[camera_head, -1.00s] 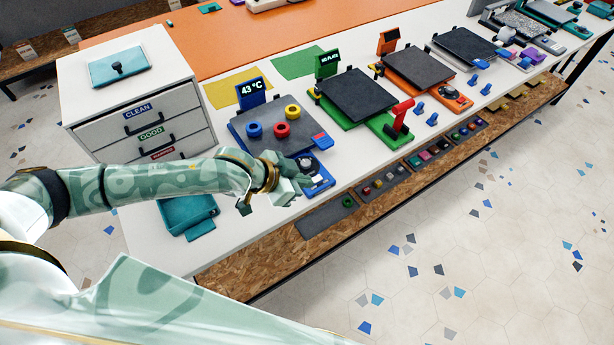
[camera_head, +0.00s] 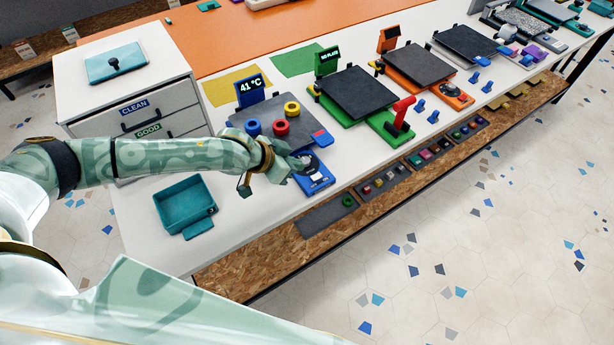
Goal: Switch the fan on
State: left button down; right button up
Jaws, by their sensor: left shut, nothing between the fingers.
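The blue printer has a dark plate (camera_head: 262,112), a blue display (camera_head: 251,88) reading 41 °C and a blue front panel (camera_head: 318,184) with a round dark-and-white part. I cannot tell whether that part is the fan, or whether it is on. My left gripper (camera_head: 292,166) is shut and empty, just left of the round part and partly in front of the panel's left side. I cannot tell whether it touches. My right gripper is not in view.
Blue, red and yellow rings lie on the plate, the red one (camera_head: 281,128) in the middle. An open teal box (camera_head: 187,208) stands near the front edge. A white drawer unit (camera_head: 92,103) stands at left. Green (camera_head: 388,126) and orange (camera_head: 453,95) printers stand to the right.

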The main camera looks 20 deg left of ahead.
aim_at(313, 180)
pick_arm(q)
jog(key=x, duration=0.2)
jog(key=b+x, duration=0.1)
jog(key=x, duration=0.1)
jog(key=f+b+x, duration=0.1)
jog(key=x, duration=0.1)
jog(key=shift+s+a+f, duration=0.2)
jog(key=shift+s+f, duration=0.05)
jog(key=shift+f+b, duration=0.35)
jog(key=shift+f, duration=0.55)
jog(key=shift+s+f+t+b, duration=0.2)
jog(key=shift+f+t+b, duration=0.15)
jog(key=shift+f, duration=0.2)
jog(key=shift+w+r, duration=0.1)
jog(key=shift+r, duration=0.2)
jog(key=shift+r+p, duration=0.7)
jog(key=shift+p, duration=0.25)
